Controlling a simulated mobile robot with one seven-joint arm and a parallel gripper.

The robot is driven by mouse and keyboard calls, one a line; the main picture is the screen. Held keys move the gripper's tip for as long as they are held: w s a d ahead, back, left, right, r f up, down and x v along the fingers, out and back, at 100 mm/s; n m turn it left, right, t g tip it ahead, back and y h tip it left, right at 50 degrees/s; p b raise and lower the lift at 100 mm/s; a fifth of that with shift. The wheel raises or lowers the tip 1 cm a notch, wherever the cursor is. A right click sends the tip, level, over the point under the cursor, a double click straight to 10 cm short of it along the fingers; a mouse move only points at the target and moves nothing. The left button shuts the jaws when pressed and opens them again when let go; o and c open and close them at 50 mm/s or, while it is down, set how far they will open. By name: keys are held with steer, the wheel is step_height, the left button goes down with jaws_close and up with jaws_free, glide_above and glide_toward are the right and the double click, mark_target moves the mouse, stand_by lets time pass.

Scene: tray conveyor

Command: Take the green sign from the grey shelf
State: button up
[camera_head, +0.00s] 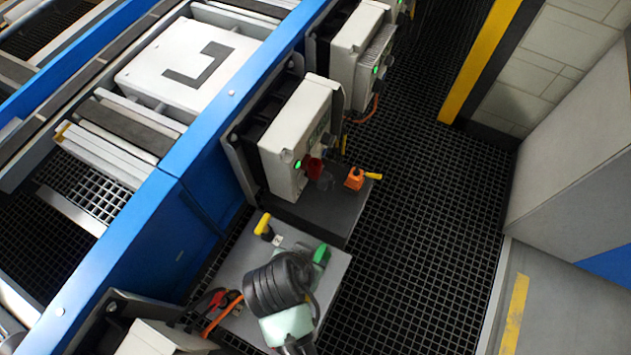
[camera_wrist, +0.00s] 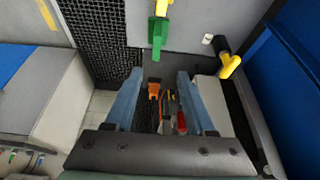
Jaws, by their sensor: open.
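The green sign (camera_head: 321,253) is a small green piece at the right edge of the grey shelf (camera_head: 236,262), beside my dark wrist. In the wrist view the green sign (camera_wrist: 157,34) has a yellow part above it and lies just beyond my fingertips, near the middle. My gripper (camera_wrist: 160,74) is open, its two blue fingers spread with nothing held between them. The fingers are apart from the sign in the picture. In the head view my own arm covers part of the shelf and hides the fingers.
A yellow-handled piece (camera_head: 263,226) stands at the shelf's far left corner. A darker ledge beyond holds an orange piece (camera_head: 355,178) and a red piece (camera_head: 314,166) by a white control box (camera_head: 296,135). The blue conveyor rail (camera_head: 185,160) runs along the left. Grated floor (camera_head: 420,200) is clear.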

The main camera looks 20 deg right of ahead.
mark_target(319, 256)
steer(key=x, duration=1.3)
steer(key=shift+s, duration=0.4)
jaws_close()
